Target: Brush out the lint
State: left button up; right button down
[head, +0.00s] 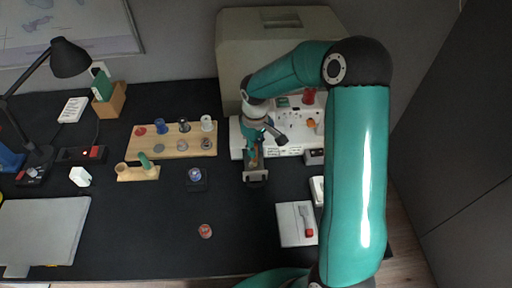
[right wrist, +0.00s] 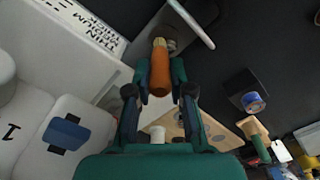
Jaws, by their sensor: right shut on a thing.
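My right gripper (head: 255,143) reaches down at the front of the white machine (head: 291,128). In the right wrist view my right gripper (right wrist: 160,88) is shut on an orange-brown cylindrical handle (right wrist: 160,70), which looks like a brush. The handle's tan far end (right wrist: 160,43) points at a small dark part with a pale metal bar (right wrist: 192,23). That part (head: 256,178) also shows just below the gripper in the head view. Whether the tip touches it is unclear. I cannot make out bristles or lint. My left gripper is not in view.
A wooden spool board (head: 172,151) with several spools stands left of the gripper. A blue-topped spool on a dark base (head: 196,178) is nearer. A beige case (head: 280,45) stands behind. The front middle table is mostly clear.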

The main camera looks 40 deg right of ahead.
jog(key=shift+w+a, duration=0.25)
jog(key=shift+a, duration=0.1)
dwell(0.6)
jog(key=shift+s+a+b, duration=0.15)
jog(key=shift+a+b, duration=0.1)
jog(key=shift+b, duration=0.1)
dwell(0.4)
jog(key=shift+s+a, duration=0.1)
jog(key=shift+s, duration=0.25)
dwell(0.4)
jog(key=shift+s+b, duration=0.25)
jog(key=shift+b, duration=0.1)
dwell(0.4)
jog(key=shift+s+d, duration=0.1)
jog(key=shift+d, duration=0.35)
dwell(0.4)
jog(key=shift+d, duration=0.25)
dwell(0.5)
jog(key=shift+w+d, duration=0.1)
jog(key=shift+w, duration=0.35)
dwell(0.4)
jog(key=shift+r, duration=0.1)
jog(key=shift+a+r+p, duration=0.2)
jog(key=shift+r+p, duration=1)
jog(key=shift+r, duration=0.5)
jog(key=shift+a+r+p, duration=0.2)
jog(key=shift+r+p, duration=1)
jog(key=shift+r, duration=0.5)
